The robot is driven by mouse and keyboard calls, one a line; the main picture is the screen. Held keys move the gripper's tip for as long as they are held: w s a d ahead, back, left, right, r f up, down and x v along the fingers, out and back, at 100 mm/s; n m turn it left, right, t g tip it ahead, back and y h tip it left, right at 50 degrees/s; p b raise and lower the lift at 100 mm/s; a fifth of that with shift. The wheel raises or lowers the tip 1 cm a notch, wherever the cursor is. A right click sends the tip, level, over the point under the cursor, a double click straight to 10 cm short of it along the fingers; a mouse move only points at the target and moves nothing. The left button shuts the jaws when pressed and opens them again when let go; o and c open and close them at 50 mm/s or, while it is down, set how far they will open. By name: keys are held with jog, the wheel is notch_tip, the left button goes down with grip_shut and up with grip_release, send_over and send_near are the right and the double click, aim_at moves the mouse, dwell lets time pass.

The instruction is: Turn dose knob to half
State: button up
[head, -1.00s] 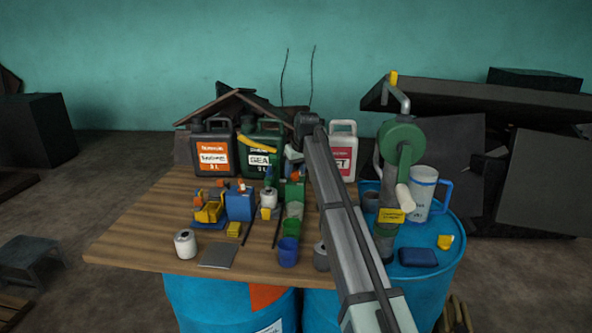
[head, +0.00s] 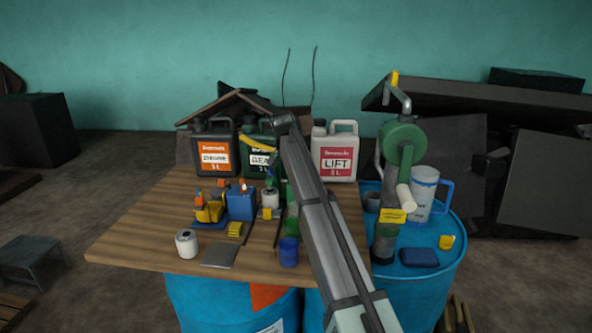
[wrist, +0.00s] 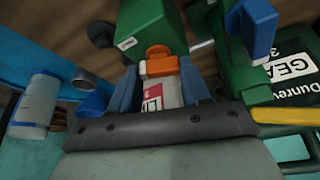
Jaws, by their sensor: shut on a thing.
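My gripper (wrist: 160,72) shows in the wrist view as two blue fingers, one on each side of an orange knob (wrist: 158,62). The fingers are shut on this knob, which appears to be the dose knob. Its setting cannot be read. A green block with a small white label (wrist: 146,25) lies just beyond the knob. In the head view the green block (head: 292,192) is partly covered by my arm, and the knob cannot be made out. My gripper is largely hidden there too.
A white jug with a red LIFT label (head: 337,158) stands right of my arm. A dark green jug (head: 259,162) and a black jug (head: 213,158) stand at the left. A blue cup (head: 288,252) and a white canister (head: 186,243) are near the wooden table's (head: 140,240) front.

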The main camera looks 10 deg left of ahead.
jog(key=shift+w+a+r+m+g+h, duration=0.15)
jog(key=shift+a+m+h, duration=0.1)
jog(key=shift+m, duration=0.5)
jog(key=shift+w+a+f+m+g+h, duration=0.1)
jog(key=shift+a+m+h, duration=0.1)
jog(key=shift+m, duration=0.6)
jog(key=shift+w+a+r+m+g+h, duration=0.15)
jog(key=shift+m+h, duration=0.1)
jog(key=shift+m, duration=0.5)
jog(key=o, duration=0.7)
jog(key=shift+f, duration=0.1)
jog(key=shift+o, duration=1)
jog(key=shift+s+d, duration=0.1)
jog(key=shift+d, duration=0.05)
jog(key=shift+d, duration=0.1)
jog(key=v, duration=1.3)
jog(key=shift+a+r, duration=0.25)
jog(key=shift+r, duration=0.05)
jog(key=shift+s, duration=0.15)
